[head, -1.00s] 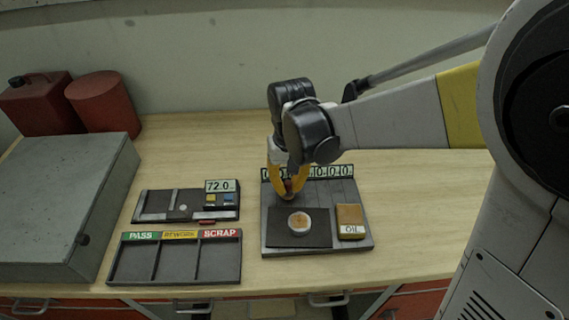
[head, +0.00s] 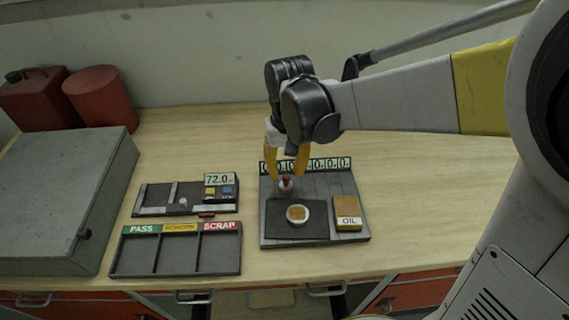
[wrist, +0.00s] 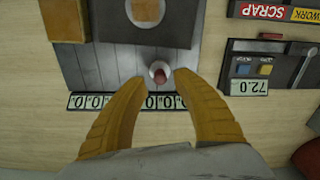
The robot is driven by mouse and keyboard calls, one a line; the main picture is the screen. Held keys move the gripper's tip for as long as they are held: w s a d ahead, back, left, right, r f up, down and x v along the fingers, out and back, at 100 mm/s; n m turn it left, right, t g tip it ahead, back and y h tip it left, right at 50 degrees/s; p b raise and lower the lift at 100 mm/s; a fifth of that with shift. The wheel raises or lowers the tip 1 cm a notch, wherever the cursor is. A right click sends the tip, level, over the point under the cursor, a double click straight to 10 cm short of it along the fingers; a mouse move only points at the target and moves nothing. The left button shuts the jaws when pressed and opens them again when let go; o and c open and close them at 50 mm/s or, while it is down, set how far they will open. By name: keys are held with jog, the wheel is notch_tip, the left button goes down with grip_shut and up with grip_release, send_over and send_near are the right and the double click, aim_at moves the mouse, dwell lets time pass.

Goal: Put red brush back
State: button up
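In the wrist view the brush (wrist: 159,74) looks upright, seen from above. My gripper (head: 287,176) is open above and around the brush's top. In the wrist view its yellow fingers (wrist: 160,80) are spread to either side, with visible gaps to the brush.
On the board are a dark mat (head: 280,228) with a round pale dish (head: 298,215), and an OIL block (head: 347,212). To the left are a PASS/REWORK/SCRAP tray (head: 176,252), a 72.0 gauge unit (head: 205,197) and a grey case (head: 60,200). The table at right is clear.

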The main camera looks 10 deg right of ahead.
aim_at(287, 176)
notch_tip(287, 176, up, 8)
jog(key=p, duration=0.2)
jog(key=s+d+r+m+t, duration=0.1)
jog(key=s+d+r+t, duration=0.2)
jog(key=s+d+t, duration=0.4)
jog(key=s+d, duration=0.3)
jog(key=d, duration=0.3)
jog(key=shift+s+d+m, duration=0.2)
jog(key=shift+s+m, duration=0.2)
jog(key=shift+a+r, duration=0.1)
